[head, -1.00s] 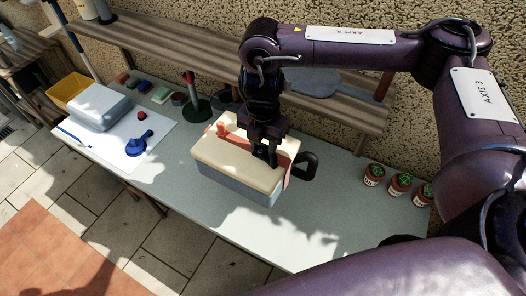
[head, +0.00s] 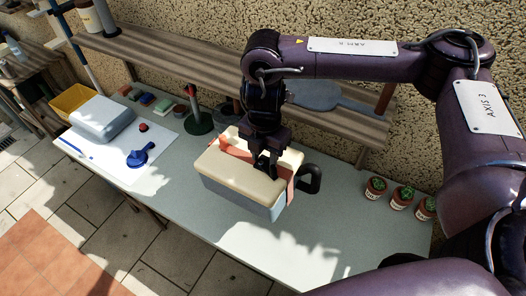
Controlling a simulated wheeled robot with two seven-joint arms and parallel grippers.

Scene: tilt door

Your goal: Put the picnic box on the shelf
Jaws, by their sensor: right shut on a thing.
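The picnic box (head: 240,184) has a cream lid, a blue-grey body and a red-orange handle. It is on or just above the grey table in the middle of the head view; I cannot tell if its base touches. My right gripper (head: 264,170) reaches down from above and is shut on the handle over the lid, hiding part of it. The wooden slatted shelf (head: 170,58) runs along the wall behind the table, above its top. My left gripper is not in view.
A dark looped handle (head: 312,178) shows close to the box's right side. Potted cacti (head: 402,196) stand at the table's right. A grey container (head: 102,117) and blue item (head: 140,156) lie on a white sheet at left. A grey paddle-shaped item (head: 312,95) is on the shelf.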

